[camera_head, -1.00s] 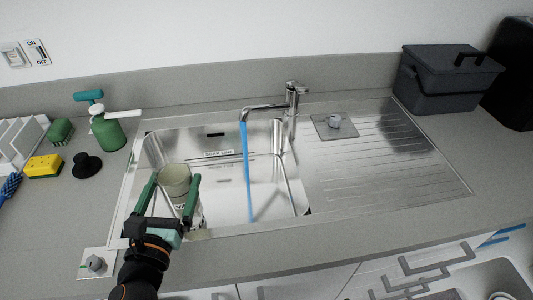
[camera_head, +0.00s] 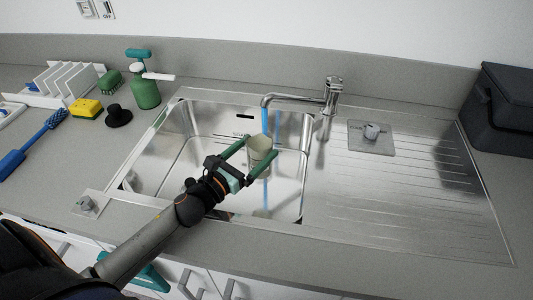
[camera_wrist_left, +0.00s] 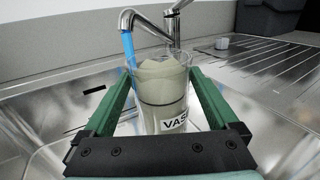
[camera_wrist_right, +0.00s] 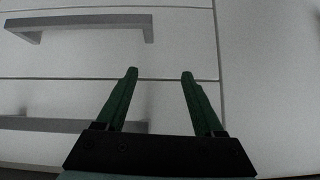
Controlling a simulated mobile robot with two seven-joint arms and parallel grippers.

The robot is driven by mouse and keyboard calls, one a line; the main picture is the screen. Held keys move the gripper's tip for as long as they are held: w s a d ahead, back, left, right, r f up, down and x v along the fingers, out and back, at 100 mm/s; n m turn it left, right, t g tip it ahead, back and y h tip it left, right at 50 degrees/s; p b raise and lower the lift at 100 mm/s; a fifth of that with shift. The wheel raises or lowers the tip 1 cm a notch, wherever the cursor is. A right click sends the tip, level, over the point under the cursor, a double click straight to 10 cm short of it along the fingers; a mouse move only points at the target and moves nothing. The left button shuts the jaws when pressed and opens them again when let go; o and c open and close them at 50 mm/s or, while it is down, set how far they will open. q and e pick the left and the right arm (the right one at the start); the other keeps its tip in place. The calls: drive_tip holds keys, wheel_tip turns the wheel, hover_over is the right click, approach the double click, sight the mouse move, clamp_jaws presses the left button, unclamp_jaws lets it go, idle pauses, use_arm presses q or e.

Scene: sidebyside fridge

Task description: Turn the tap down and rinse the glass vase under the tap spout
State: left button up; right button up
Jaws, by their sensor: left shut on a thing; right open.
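The glass vase (camera_head: 260,152) is held by my left gripper (camera_head: 262,151) over the sink, close by the blue water stream (camera_head: 265,120). In the left wrist view the vase (camera_wrist_left: 161,90) is upright between the green fingers, with a dull greenish-beige inside and a label reading "VAS". The water there (camera_wrist_left: 129,52) comes down at its left rim; I cannot tell if it enters the vase. The chrome tap (camera_head: 331,97) stands behind the sink with its spout pointing left. My right gripper (camera_wrist_right: 158,75) is open and empty before drawer fronts.
The sink basin (camera_head: 172,150) lies around the vase, with a ridged drainboard (camera_head: 400,200) at right. A green spray bottle (camera_head: 145,92), yellow sponge (camera_head: 86,108), black plug (camera_head: 118,115) and blue brush (camera_head: 35,143) sit at left. A dark box (camera_head: 505,105) stands at right.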

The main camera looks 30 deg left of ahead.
sight(255, 140)
use_arm(q)
drive_tip(key=shift+w+a+f, duration=0.35)
drive_tip(key=shift+w+a, duration=0.15)
drive_tip(key=shift+a, duration=0.05)
drive_tip(key=shift+w+a, duration=0.25)
drive_tip(key=shift+w, duration=0.5)
drive_tip(key=shift+w+a, duration=0.2)
drive_tip(key=shift+w, duration=0.55)
drive_tip(key=shift+w+a+b, duration=0.25)
drive_tip(key=shift+w+b, duration=0.05)
drive_tip(key=shift+w, duration=0.65)
drive_tip(key=shift+w+a+b, duration=0.2)
drive_tip(key=shift+w+b, duration=0.05)
drive_tip(key=shift+w, duration=0.65)
drive_tip(key=shift+w+a+b, duration=0.25)
drive_tip(key=shift+w+b, duration=0.05)
drive_tip(key=shift+w, duration=0.65)
drive_tip(key=shift+s+d+r, duration=0.1)
drive_tip(key=shift+s+d, duration=0.3)
drive_tip(key=shift+s, duration=1.05)
drive_tip(key=shift+s+d+f, duration=0.1)
drive_tip(key=shift+s+d, duration=0.25)
drive_tip(key=shift+s, duration=1.15)
drive_tip(key=shift+s+d+r, duration=0.1)
drive_tip(key=shift+s+d, duration=0.3)
drive_tip(key=shift+s, duration=1.05)
